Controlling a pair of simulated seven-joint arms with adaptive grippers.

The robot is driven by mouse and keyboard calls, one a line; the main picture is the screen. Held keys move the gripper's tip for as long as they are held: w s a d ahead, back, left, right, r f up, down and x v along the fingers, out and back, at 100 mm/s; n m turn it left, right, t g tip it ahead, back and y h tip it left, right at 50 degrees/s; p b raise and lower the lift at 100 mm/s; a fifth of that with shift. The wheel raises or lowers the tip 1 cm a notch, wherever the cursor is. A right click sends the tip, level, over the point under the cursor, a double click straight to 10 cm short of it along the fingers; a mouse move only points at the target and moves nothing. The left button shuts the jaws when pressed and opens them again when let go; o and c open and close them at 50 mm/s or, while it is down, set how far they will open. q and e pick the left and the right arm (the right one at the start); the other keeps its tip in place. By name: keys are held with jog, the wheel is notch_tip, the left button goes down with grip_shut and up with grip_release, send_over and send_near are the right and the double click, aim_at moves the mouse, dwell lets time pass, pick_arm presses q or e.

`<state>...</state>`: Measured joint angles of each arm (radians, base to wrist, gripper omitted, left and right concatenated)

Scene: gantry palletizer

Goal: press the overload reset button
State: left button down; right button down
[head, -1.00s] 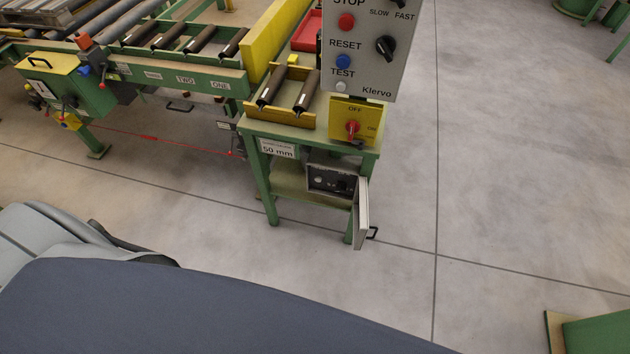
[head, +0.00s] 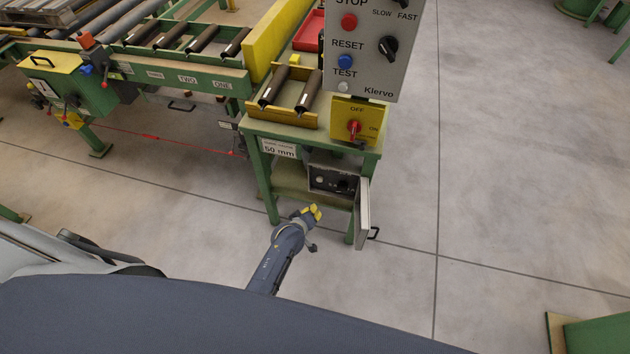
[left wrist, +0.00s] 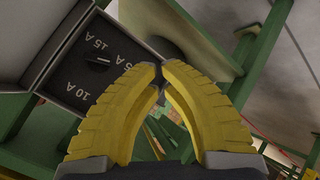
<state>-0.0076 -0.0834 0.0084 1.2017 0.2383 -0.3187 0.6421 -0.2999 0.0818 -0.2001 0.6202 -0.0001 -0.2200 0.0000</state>
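The open grey control box (head: 329,178) sits under the green roller stand, with its door (head: 363,212) swung open on the right. Inside, a pale round button-like spot (head: 320,180) shows at the left and a dark dial at the right. The left wrist view shows the dark panel (left wrist: 118,72) with a dial marked 5 A, 10 A and 15 A. My left gripper (head: 315,212) is just below and in front of the box. Its yellow fingers (left wrist: 162,72) have their tips together, with nothing seen held. They hide part of the panel; no reset button is clear there. My right gripper is not in view.
A control panel (head: 370,70) above carries a red STOP, a blue RESET and a white TEST button. A yellow switch plate (head: 356,122) with a red knob is below it. Green stand legs (head: 264,185) flank the box.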

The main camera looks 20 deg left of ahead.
aim_at(320, 179)
pick_arm(q)
jog(key=shift+w+r+n, duration=0.1)
jog(key=shift+r+n, duration=0.15)
jog(key=shift+n, duration=0.55)
jog(key=shift+w, duration=0.1)
jog(key=w, duration=0.8)
jog(key=shift+w+a, duration=0.15)
jog(key=shift+w, duration=0.15)
jog(key=shift+w, duration=0.95)
dwell(2.5)
jog(key=shift+s, duration=0.95)
